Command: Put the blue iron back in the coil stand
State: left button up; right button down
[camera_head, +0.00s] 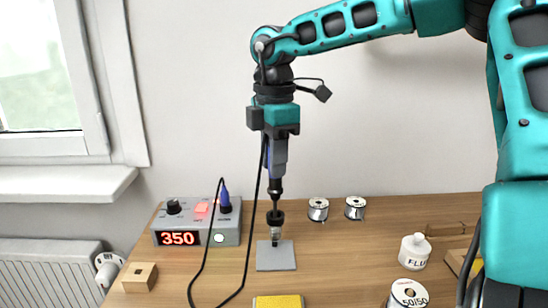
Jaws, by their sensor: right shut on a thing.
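My right gripper (275,160) hangs pointing down from the teal arm and is shut on the blue iron (267,148). A bit of the blue handle shows beside the fingers; the rest is hidden by them. The iron's dark lower part (276,188) reaches down, upright, to the black top of the coil stand (276,262). The stand has a silver coil above a flat grey base plate. I cannot tell how far the tip is inside the coil. A black cable runs from the iron to the bench. My left gripper is not in view.
A grey soldering station (230,238) showing 350 stands left, with a blue plug (225,197). A yellow sponge (278,302) lies in front. Solder spools (318,209) stand behind right; a flux bottle (414,251) and another spool (408,294) are at right. A wooden block (139,277) lies left.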

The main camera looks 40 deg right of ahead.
aim_at(274, 190)
jog(key=shift+f+b, duration=2.65)
jog(key=shift+f, duration=0.05)
dwell(0.6)
jog(key=shift+c, duration=1.7)
grip_release()
jog(key=shift+r, duration=0.1)
jog(key=shift+r+p, duration=2.4)
jog(key=shift+r, duration=1.05)
jog(key=shift+f, duration=0.1)
